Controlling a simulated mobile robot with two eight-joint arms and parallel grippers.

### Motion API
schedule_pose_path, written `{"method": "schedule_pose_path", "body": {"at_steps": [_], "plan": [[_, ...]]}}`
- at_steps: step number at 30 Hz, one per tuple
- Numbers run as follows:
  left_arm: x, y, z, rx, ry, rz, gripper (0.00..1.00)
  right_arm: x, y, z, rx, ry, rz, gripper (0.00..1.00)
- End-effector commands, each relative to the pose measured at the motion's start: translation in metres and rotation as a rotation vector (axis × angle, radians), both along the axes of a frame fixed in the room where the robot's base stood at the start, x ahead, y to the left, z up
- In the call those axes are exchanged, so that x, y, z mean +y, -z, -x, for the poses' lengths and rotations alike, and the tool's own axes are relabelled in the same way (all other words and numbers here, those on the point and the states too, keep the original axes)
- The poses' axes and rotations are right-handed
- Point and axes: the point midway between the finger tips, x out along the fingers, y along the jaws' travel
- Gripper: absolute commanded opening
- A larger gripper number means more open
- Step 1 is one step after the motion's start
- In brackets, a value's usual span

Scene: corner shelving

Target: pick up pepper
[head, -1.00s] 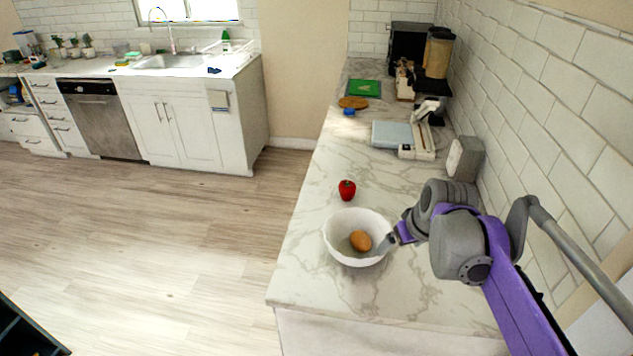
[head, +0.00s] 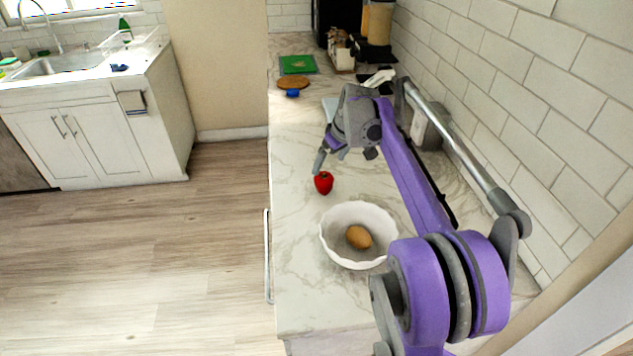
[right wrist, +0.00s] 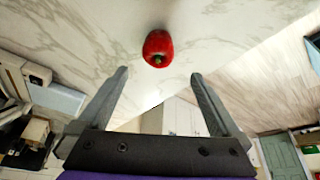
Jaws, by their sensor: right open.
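The red pepper (head: 323,183) stands on the marble counter just beyond the white bowl. It also shows in the right wrist view (right wrist: 158,47), beyond the fingertips and roughly centred between them, with its green stem facing the gripper. My right gripper (head: 319,163) is close to the pepper, at its upper side in the head view. In the right wrist view the fingers (right wrist: 157,75) are spread wide with nothing between them. I cannot tell in the head view whether a finger touches the pepper. My left gripper is not in view.
The white bowl (head: 334,247) with a brown egg (head: 359,237) stands on the counter (head: 300,290) near the pepper. A round wooden board (head: 292,83), a blue item (head: 292,94) and a green board (head: 297,65) lie farther back. A tiled wall (head: 530,90) bounds the right side.

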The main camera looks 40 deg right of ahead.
Motion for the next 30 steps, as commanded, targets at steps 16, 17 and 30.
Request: {"method": "schedule_pose_path", "body": {"at_steps": [16, 17, 30], "plan": [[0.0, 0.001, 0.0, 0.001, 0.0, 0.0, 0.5, -0.004, 0.062, -0.025, -0.001, -0.001, 0.0, 1.0], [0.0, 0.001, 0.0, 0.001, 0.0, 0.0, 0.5, -0.004, 0.066, -0.027, -0.001, -0.001, 0.0, 1.0], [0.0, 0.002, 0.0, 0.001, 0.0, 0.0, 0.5, -0.004, 0.076, -0.031, 0.0, 0.001, 0.0, 0.86]]}}
